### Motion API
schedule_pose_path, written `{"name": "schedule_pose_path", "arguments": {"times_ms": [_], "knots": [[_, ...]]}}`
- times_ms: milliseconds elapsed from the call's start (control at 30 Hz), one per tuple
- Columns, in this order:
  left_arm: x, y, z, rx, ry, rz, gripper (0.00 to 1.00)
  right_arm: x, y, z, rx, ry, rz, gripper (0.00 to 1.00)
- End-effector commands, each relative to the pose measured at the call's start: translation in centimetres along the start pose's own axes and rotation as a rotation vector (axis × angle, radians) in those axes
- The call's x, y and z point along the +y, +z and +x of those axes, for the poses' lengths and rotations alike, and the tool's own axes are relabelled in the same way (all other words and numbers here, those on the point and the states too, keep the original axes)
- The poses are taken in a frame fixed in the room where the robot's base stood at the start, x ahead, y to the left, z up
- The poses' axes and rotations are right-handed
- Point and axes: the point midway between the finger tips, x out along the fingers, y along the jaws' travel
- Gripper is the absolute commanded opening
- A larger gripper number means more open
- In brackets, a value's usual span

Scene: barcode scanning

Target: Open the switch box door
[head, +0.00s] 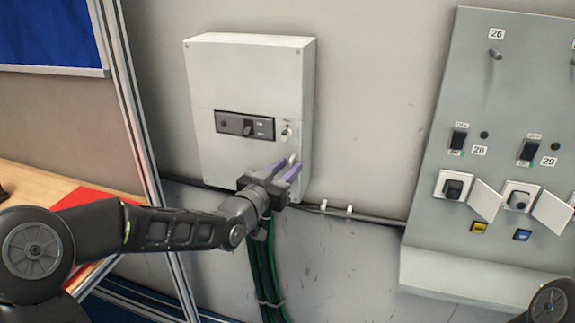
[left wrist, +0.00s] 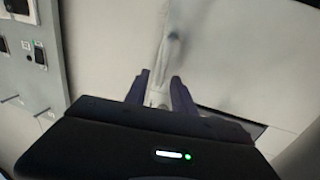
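The switch box (head: 235,80) is a white box on the wall in the head view. Its front door looks shut, with a dark switch panel (head: 245,126) and a small round lock or knob (head: 287,131) near the right edge. My left gripper (head: 290,167), with purple fingers, is at the lower right of the door. Its fingers are apart, on either side of a pale, narrow handle-like part (left wrist: 158,88) in the left wrist view; I cannot tell whether they touch it. My right gripper is out of view.
A grey panel (head: 425,200) with switches, sockets and open flaps stands on the right. Green cables (head: 262,262) hang below the box. A metal frame post (head: 135,110) and a wooden table (head: 30,183) with a red sheet (head: 95,197) are at left.

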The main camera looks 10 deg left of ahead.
Motion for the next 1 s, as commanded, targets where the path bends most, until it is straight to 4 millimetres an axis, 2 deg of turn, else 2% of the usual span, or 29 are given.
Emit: {"name": "schedule_pose_path", "arguments": {"times_ms": [300,700,1000], "knots": [[0.01,0.03,0.39,0.0,0.0,0.0,0.3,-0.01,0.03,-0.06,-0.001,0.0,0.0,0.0],[0.03,0.03,0.37,0.0,0.0,0.0,0.0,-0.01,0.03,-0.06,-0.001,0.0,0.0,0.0],[0.1,0.03,0.37,0.0,0.002,0.0,0.0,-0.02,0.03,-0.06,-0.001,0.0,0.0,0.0]]}}
